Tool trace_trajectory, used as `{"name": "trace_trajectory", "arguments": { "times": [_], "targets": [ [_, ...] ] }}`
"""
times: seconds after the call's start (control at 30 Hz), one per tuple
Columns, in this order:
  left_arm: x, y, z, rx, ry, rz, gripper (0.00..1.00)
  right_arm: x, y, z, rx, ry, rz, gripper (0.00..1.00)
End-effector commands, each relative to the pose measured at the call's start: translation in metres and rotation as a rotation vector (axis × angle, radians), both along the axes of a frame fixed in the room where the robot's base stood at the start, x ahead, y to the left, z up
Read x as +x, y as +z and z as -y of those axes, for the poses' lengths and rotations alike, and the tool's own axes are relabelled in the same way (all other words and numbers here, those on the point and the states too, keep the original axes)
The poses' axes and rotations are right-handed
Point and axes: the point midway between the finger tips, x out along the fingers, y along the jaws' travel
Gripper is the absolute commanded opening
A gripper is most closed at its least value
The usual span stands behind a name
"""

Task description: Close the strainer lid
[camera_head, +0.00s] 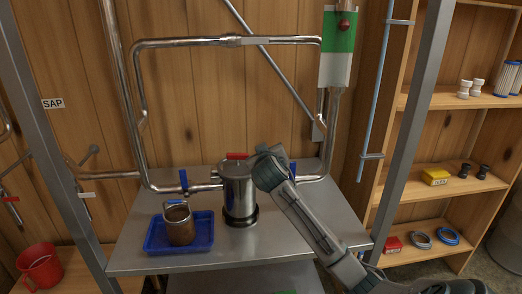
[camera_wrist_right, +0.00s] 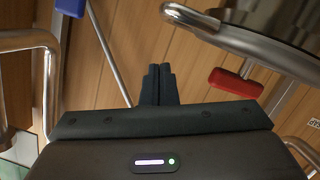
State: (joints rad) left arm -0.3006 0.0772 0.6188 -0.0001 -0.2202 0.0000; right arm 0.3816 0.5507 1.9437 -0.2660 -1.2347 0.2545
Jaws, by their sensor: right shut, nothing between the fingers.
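The strainer (camera_head: 239,198) is a shiny upright metal canister on the metal table, with a red handle (camera_head: 237,156) at its top. In the right wrist view, a round metal rim (camera_wrist_right: 262,45), seemingly the strainer's lid, shows at the upper right. The red handle also shows there (camera_wrist_right: 236,83), hanging from a short metal stem. My right gripper (camera_wrist_right: 160,70) is shut and empty, apart from the rim and handle, to their left in the wrist view. In the head view my right wrist covers the strainer's upper right side and hides the fingertips. I cannot tell how far the lid is open. My left gripper is not in view.
A blue tray (camera_head: 156,246) holding a metal cup (camera_head: 179,228) stands left of the strainer. Steel pipes (camera_head: 136,110) with blue-handled valves (camera_head: 183,181) run behind it. Grey posts (camera_head: 413,110) flank the table.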

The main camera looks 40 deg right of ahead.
Motion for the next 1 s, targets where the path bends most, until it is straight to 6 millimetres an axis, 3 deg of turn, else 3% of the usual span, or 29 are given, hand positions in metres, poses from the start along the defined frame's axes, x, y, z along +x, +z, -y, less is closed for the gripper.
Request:
{"name": "trace_trajectory", "arguments": {
  "times": [0.1,0.4,1.0],
  "targets": [
    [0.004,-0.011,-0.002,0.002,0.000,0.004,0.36,-0.003,-0.017,0.005,0.065,0.001,0.040,0.00],
    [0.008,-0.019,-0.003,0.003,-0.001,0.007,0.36,-0.006,-0.037,0.008,0.090,0.000,0.056,0.00],
    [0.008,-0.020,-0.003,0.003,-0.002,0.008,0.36,-0.006,-0.042,0.009,0.090,-0.001,0.054,0.00]
  ]
}}
